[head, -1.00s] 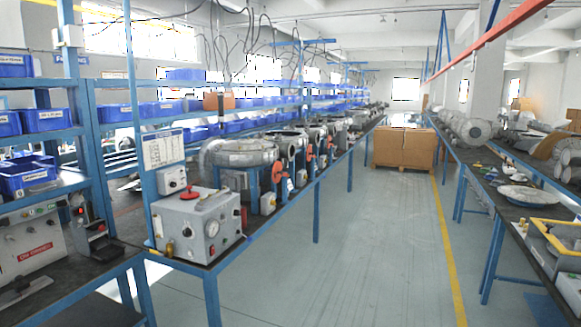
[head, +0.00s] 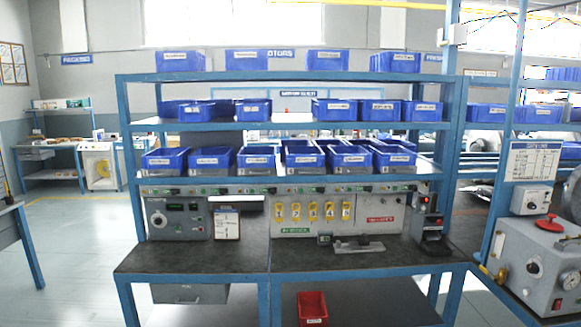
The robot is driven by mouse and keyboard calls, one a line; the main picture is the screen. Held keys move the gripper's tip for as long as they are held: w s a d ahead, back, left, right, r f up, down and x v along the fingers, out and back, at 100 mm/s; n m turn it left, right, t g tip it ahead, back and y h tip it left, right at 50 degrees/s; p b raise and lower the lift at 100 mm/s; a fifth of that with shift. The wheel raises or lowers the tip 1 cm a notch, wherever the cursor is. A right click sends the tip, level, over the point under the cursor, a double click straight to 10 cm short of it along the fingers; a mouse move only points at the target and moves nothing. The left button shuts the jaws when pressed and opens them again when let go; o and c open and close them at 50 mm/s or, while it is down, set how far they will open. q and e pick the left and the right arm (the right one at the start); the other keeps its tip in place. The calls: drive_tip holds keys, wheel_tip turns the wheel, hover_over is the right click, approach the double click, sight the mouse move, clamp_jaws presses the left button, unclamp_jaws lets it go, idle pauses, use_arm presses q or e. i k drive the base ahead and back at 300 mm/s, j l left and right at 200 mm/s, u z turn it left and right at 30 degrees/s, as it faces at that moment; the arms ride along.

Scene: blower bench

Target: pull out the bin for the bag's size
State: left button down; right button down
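Blue labelled bins stand in rows on the shelves of the blue-framed bench. The lowest row has several, such as one at the left (head: 165,161), one in the middle (head: 304,158) and one at the right (head: 394,158). The middle shelf holds more, such as one at the right (head: 421,111). The top shelf holds a few wide ones, such as one near the centre (head: 253,60). Their labels are too small to read. A red bin (head: 312,309) sits on the lower shelf under the bench. I cannot make out a bag. Neither of my grippers is in view.
The dark worktop (head: 200,258) is mostly clear in front. A grey control panel (head: 176,218), a clipboard (head: 227,223) and a flat metal device (head: 359,247) stand toward its back. A grey test box (head: 540,265) stands on the bench at right. Floor at left is open.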

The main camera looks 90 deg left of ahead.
sight(300, 160)
drive_tip(key=u, duration=2.75)
drive_tip(key=i+l, duration=0.4)
drive_tip(key=i+l+z, duration=0.1)
drive_tip(key=i+l, duration=0.25)
drive_tip(key=i, duration=0.3)
drive_tip(key=i+l, duration=0.35)
drive_tip(key=i, duration=0.15)
drive_tip(key=l+z, duration=0.05)
